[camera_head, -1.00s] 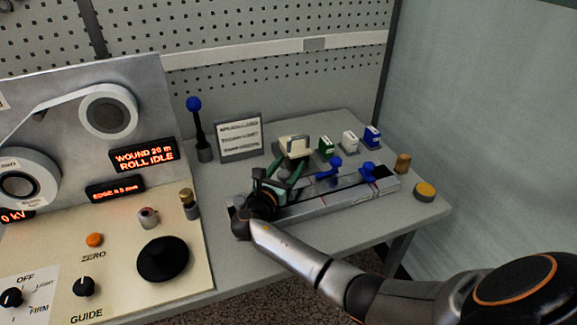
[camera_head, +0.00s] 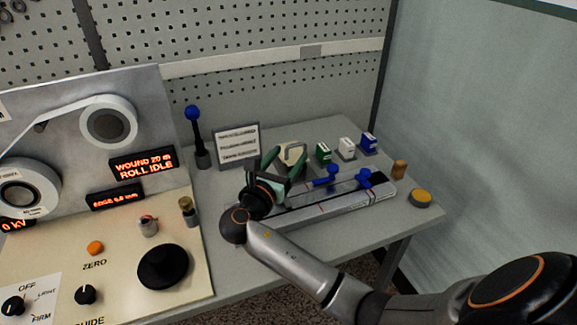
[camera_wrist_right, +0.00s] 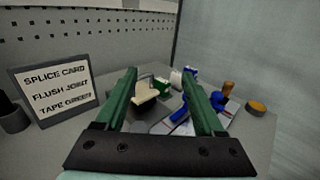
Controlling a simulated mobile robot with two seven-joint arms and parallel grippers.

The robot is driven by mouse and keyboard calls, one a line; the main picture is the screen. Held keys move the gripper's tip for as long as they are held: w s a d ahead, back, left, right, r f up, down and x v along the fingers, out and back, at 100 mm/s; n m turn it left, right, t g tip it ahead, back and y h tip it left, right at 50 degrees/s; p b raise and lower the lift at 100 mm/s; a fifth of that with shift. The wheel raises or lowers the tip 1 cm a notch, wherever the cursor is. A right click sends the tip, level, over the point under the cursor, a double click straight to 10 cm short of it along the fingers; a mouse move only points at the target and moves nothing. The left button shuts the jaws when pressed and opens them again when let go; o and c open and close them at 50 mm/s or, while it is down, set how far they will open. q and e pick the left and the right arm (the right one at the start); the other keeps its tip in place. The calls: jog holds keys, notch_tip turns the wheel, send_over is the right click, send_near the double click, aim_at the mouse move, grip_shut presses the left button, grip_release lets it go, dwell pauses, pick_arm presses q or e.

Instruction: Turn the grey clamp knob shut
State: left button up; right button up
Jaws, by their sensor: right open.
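My right gripper (camera_head: 288,156) is open, its two green fingers apart above the back-left part of the splicing block. It also shows in the right wrist view (camera_wrist_right: 160,74), with no object visibly gripped between the fingers. The long grey splicing block (camera_head: 335,205) lies on the bench and carries two blue clamp levers, a left one (camera_head: 327,176) and a right one (camera_head: 364,178). My gripper and wrist hide the block's left end. I cannot clearly pick out a grey clamp knob. My left gripper is not in view.
A cream-topped dispenser (camera_head: 291,153) stands behind the block, beside green (camera_head: 323,152), white (camera_head: 347,148) and blue (camera_head: 369,142) ones. A sign (camera_head: 237,146) and a blue-topped lever (camera_head: 193,114) stand at the left. A yellow button (camera_head: 420,197) sits at right.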

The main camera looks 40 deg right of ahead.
jog(key=s+a+r, duration=0.3)
jog(key=s+a, duration=0.1)
jog(key=s, duration=0.3)
jog(key=shift+a+r, duration=0.25)
jog(key=shift+a, duration=0.1)
jog(key=shift+s, duration=0.15)
